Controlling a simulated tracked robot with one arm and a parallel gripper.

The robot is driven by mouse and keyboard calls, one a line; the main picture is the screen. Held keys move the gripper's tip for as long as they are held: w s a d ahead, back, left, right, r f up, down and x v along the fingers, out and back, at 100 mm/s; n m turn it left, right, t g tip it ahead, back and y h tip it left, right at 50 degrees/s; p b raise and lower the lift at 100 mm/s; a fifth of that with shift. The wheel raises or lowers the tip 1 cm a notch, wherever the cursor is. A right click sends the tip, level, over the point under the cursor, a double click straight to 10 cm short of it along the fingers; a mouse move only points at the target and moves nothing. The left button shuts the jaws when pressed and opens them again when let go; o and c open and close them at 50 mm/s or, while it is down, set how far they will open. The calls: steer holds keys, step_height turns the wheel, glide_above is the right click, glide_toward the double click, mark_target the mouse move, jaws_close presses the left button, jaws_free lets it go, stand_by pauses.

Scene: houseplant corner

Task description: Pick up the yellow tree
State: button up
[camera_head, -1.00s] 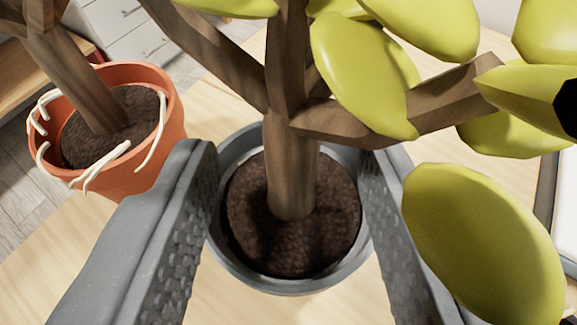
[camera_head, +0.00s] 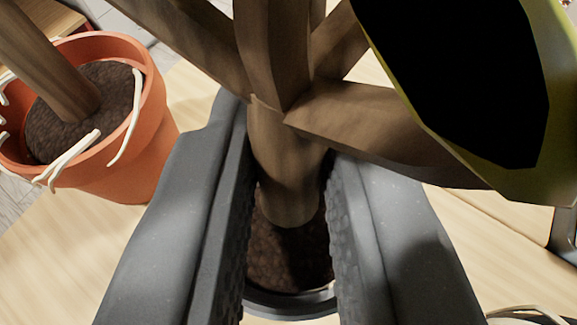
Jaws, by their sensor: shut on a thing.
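The yellow tree has a brown trunk (camera_head: 285,165) with branches spreading up and to the sides. It stands in dark soil in a grey pot (camera_head: 290,304), whose front rim shows between the fingers. A large yellow-green leaf (camera_head: 552,120) fills the upper right, with a black area inside its edge. My gripper (camera_head: 290,190) is shut on the trunk, one finger on each side, just above the soil and below the branches. The fingers hide most of the pot.
An orange pot (camera_head: 130,165) with a brown trunk and white root-like strands stands close on the left. The light wooden table top (camera_head: 70,260) is bare at the lower left. A dark-edged object (camera_head: 563,235) shows at the right edge.

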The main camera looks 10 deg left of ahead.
step_height(320, 180, up, 10)
steer(key=p, duration=0.4)
stand_by(0.4)
